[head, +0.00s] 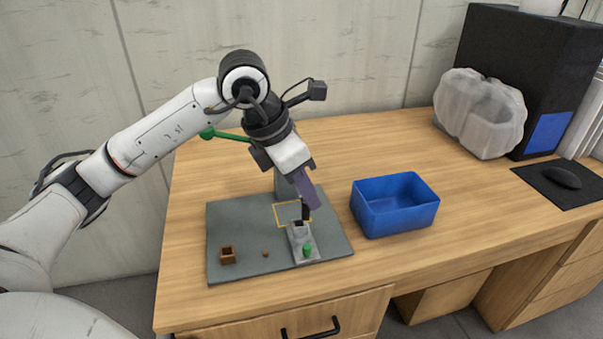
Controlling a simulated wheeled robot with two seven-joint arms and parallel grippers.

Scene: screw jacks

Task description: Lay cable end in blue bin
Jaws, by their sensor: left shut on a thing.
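My left gripper (297,168) points down over the grey mat and is shut on a muted purple piece with a dark tip, seemingly the cable end (307,191). Its dark tip is just above or touching a small light grey block (303,240) with a green knob; I cannot tell which. The blue bin (392,222) stands upright on the desk, to the right of the gripper and the mat. It is open at the top and looks empty. No cable can be made out clearly. My right gripper is not in view.
The grey mat (236,225) bears a small brown box (228,255), a tiny brown piece (266,253) and a yellow outline. A green-knobbed rod (208,133) is partly behind my arm. A pale lumpy object (480,113), a black computer case and a mouse are at right.

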